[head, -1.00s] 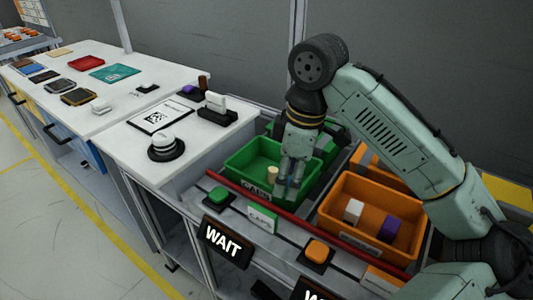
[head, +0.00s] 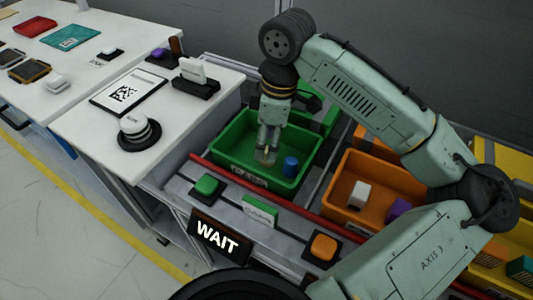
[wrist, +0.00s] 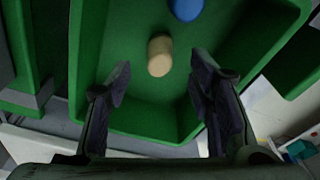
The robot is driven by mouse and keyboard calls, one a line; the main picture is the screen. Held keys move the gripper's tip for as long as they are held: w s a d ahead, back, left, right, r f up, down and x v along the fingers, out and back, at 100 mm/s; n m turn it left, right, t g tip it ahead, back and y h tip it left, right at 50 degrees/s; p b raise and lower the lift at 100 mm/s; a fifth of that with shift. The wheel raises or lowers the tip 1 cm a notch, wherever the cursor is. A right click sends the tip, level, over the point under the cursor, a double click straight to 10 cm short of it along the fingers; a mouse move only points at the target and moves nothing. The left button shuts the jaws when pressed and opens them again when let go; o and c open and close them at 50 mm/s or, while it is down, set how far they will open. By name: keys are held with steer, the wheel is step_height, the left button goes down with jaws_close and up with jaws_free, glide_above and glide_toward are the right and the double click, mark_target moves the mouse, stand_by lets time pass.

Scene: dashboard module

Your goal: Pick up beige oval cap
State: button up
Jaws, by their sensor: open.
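The beige oval cap (wrist: 160,56) stands in the green bin (wrist: 285,45), ahead of and roughly midway between my fingertips in the wrist view. My gripper (wrist: 162,85) is open, with one dark finger on each side and nothing between the pads. In the head view my gripper (head: 266,158) points down inside the green bin (head: 232,150) and mostly hides the beige cap. A blue cap (head: 291,166) stands in the same bin, to the right of my fingers; it also shows at the top of the wrist view (wrist: 187,8).
The bin walls stand close around my gripper. An orange bin (head: 335,203) with a white block (head: 359,194) and a purple block (head: 398,209) is to the right. A red rail (head: 225,173), a green button (head: 206,187) and a WAIT sign (head: 216,238) are in front.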

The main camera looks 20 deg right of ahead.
mark_target(267, 152)
step_height(267, 152, down, 4)
steer(key=shift+w+a+f+p, duration=0.1)
steer(key=shift+a+f+p, duration=0.05)
steer(key=shift+f+p, duration=0.15)
steer(key=shift+r, duration=0.1)
steer(key=shift+c, duration=0.2)
steer(key=c, duration=1)
